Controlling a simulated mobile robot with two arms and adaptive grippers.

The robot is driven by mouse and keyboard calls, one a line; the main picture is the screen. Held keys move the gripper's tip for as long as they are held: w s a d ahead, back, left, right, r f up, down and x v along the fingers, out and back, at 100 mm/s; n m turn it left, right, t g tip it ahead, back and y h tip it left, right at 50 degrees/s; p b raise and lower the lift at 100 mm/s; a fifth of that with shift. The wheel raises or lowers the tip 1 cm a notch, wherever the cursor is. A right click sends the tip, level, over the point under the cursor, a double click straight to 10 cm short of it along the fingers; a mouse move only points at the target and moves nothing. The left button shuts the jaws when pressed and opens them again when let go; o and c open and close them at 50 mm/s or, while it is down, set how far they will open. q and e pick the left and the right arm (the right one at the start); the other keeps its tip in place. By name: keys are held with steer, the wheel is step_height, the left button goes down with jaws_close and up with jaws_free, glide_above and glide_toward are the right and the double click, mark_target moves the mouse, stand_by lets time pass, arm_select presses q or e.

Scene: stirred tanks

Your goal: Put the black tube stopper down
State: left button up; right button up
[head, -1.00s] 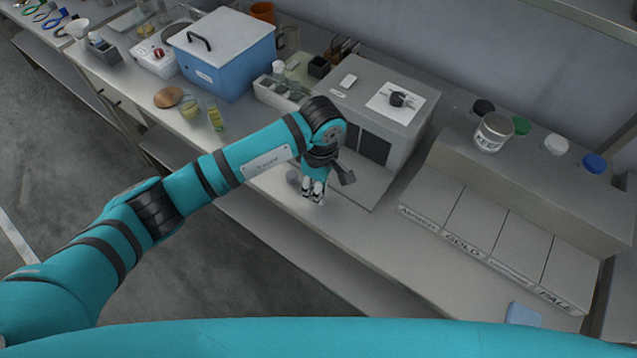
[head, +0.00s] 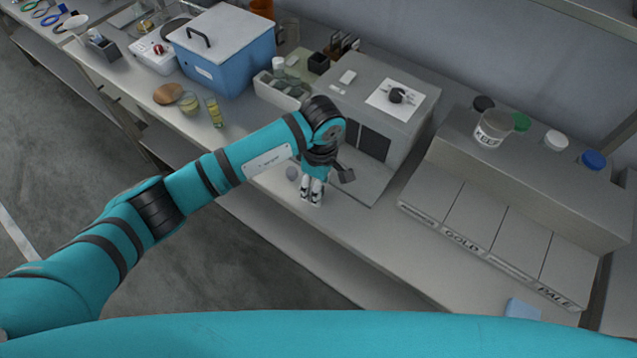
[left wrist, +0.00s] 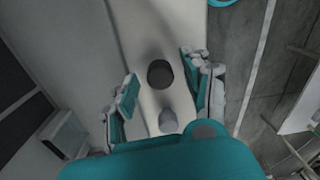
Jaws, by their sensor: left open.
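My left gripper (head: 311,199) is over the front part of the bench, in front of the grey box. In the left wrist view its two fingers (left wrist: 161,88) stand apart. A dark round piece, which looks like the black tube stopper (left wrist: 160,74), shows between them on the pale bench top, with gaps to both fingers. I cannot tell its exact height. In the head view I cannot make it out near the gripper. A small grey piece (head: 292,173) sits just left of the gripper; a light grey piece (left wrist: 168,120) also shows in the left wrist view. My right gripper is out of view.
A blue box (head: 232,68), a vial rack (head: 268,94) and a yellow vial (head: 214,112) stand left. Labelled panels (head: 500,222) lie right. Bare bench shows right of the gripper.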

arm_select(q)
step_height(320, 180, up, 12)
steer(key=b, duration=0.4)
steer(key=shift+d, duration=0.15)
